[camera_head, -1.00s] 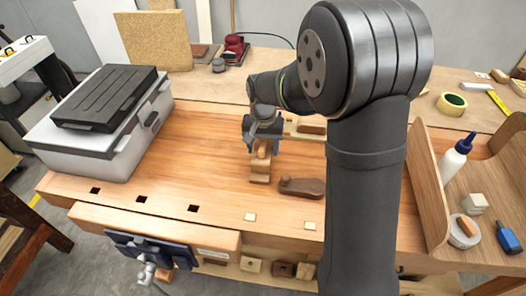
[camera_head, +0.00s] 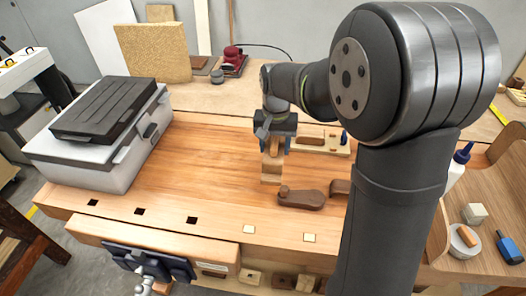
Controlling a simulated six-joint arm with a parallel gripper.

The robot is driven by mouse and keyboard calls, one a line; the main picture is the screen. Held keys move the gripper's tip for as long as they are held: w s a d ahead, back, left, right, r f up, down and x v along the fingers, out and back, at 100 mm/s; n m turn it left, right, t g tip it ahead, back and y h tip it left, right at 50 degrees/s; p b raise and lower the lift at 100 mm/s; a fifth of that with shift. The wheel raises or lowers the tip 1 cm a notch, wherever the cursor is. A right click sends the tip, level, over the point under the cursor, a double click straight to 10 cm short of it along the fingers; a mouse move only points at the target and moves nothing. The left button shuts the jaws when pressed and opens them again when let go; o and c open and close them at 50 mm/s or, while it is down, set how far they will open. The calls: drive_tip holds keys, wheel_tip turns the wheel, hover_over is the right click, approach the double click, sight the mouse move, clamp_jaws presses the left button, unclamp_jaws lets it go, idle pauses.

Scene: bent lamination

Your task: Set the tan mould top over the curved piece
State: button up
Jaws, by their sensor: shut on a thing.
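A pale wooden form (camera_head: 309,148) lies just right of and behind the gripper, partly hidden by my arm. I cannot make out the curved piece for certain.
A brown wooden tool (camera_head: 302,198) lies just in front and to the right, with another brown piece (camera_head: 339,187) beside it, partly behind my arm. A grey case (camera_head: 100,155) stands at left. A tray with a glue bottle (camera_head: 456,170) is at right. The left-centre bench is clear.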

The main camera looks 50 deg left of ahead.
drive_tip(key=w+d+r, duration=0.4)
drive_tip(key=d, duration=0.1)
drive_tip(key=n, duration=1.8)
hover_over(311, 132)
drive_tip(key=shift+w+f, duration=0.1)
drive_tip(key=shift+f, duration=2)
drive_tip(key=shift+f, duration=1.9)
idle(0.8)
drive_tip(key=o, duration=1.3)
drive_tip(key=shift+c, duration=0.2)
